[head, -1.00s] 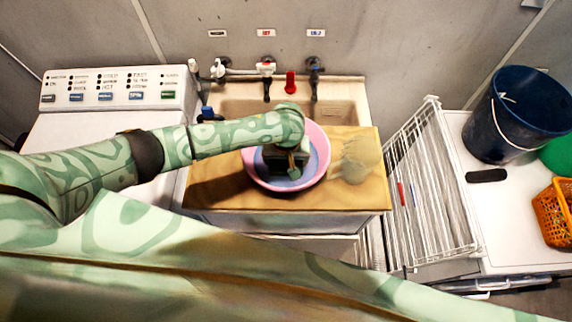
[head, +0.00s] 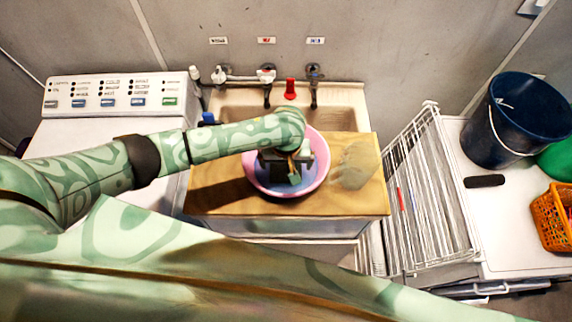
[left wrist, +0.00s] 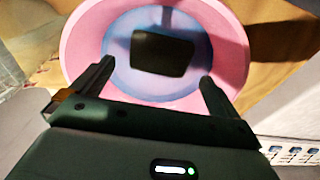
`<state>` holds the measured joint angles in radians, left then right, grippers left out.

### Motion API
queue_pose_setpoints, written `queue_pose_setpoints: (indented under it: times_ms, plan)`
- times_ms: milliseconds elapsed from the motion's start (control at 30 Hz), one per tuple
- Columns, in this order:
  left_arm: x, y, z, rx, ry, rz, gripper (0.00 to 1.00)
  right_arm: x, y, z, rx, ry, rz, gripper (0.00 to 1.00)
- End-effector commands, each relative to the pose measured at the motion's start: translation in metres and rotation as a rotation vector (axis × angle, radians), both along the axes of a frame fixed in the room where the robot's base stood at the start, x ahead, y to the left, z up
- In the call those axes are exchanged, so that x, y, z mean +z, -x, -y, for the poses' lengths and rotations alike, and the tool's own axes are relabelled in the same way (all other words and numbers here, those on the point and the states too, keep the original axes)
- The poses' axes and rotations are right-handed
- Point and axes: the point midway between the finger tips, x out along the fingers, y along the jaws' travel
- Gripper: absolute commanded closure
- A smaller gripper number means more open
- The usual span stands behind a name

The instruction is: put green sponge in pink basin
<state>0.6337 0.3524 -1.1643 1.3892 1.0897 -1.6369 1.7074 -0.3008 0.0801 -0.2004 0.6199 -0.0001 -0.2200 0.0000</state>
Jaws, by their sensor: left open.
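The pink basin (head: 314,179) stands on the wooden board in front of the taps, its inner floor bluish. My left gripper (head: 287,163) is over the basin, pointing down. In the left wrist view my left gripper (left wrist: 155,73) is open, its two fingers apart with nothing between them. Beyond the fingertips a dark rectangular block, which looks like the sponge (left wrist: 162,53), lies on the floor of the basin (left wrist: 228,45). It is in shadow and its green barely shows. In the head view the gripper hides most of the basin's middle. My right gripper is out of view.
The wooden board (head: 220,200) lies across the front of the sink (head: 345,118). A washing machine (head: 85,125) is at the left. A white wire rack (head: 425,190), a dark blue bucket (head: 510,120) and an orange basket (head: 553,215) are at the right.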

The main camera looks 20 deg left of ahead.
Motion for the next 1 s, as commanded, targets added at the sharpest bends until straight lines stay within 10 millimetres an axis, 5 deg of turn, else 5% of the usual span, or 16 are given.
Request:
queue_pose_setpoints:
  times_ms: [100, 333, 1000]
  plan:
    - [0.032, 0.003, 0.001, -0.002, 0.002, 0.0, 0.0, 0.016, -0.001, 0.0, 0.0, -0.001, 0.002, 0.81]
    - [0.064, 0.007, 0.002, 0.0, 0.0, 0.0, 0.0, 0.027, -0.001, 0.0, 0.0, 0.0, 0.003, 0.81]
    - [0.067, 0.008, 0.003, 0.0, -0.001, 0.0, 0.0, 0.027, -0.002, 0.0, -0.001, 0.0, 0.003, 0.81]
